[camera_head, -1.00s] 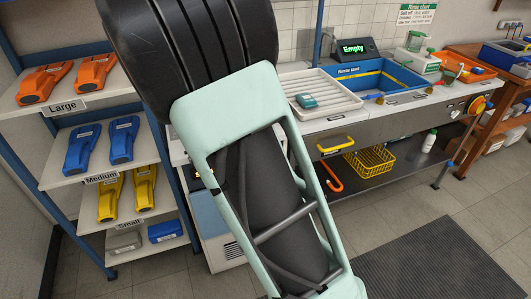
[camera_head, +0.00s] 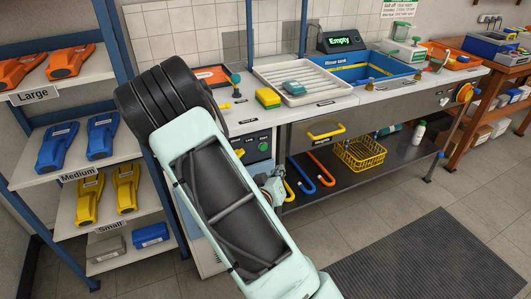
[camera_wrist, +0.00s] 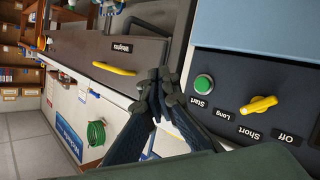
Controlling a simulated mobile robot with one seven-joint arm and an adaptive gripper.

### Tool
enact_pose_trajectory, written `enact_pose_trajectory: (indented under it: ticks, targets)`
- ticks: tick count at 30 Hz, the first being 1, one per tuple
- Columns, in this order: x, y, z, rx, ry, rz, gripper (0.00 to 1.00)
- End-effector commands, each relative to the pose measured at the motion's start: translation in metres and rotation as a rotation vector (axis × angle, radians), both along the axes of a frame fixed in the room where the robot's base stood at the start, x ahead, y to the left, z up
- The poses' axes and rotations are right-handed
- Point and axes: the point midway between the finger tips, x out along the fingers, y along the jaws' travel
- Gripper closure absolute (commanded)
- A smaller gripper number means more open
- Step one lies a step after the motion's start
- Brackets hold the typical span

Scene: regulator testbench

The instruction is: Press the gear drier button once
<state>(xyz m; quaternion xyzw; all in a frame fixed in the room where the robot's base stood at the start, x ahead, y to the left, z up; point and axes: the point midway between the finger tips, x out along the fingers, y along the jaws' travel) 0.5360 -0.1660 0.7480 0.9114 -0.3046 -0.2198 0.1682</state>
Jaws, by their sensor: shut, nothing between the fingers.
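The gear drier's dark control panel (camera_wrist: 235,100) fills the right of the wrist view. It carries a round green button (camera_wrist: 204,83) labelled Start and a yellow knob (camera_wrist: 258,104) among the labels Long, Short and Off. The green button also shows in the head view (camera_head: 263,147), under the counter left of the drawer. My gripper (camera_wrist: 166,82) is shut and empty, its fingertips to the left of the green button in the wrist view and apart from it in the picture. In the head view my gripper (camera_head: 273,186) is small, below the panel, partly behind my arm.
A drawer with a yellow handle (camera_head: 326,132) is right of the drier. Below it are hooked tools (camera_head: 300,178) and a yellow basket (camera_head: 360,153). A yellow sponge (camera_head: 267,98) and a white tray (camera_head: 305,80) rest on the counter. A shelf (camera_head: 80,170) stands left.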

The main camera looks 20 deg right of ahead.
Motion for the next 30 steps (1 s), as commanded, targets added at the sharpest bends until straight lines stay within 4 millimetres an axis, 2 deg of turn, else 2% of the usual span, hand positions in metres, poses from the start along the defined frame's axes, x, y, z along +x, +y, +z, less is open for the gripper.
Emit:
enact_pose_trajectory:
  ticks: [14, 30]
  targets:
    - [0.005, 0.0, 0.001, -0.003, -0.002, 0.0, 1.0]
    - [0.073, 0.002, -0.001, -0.003, -0.002, 0.0, 1.0]
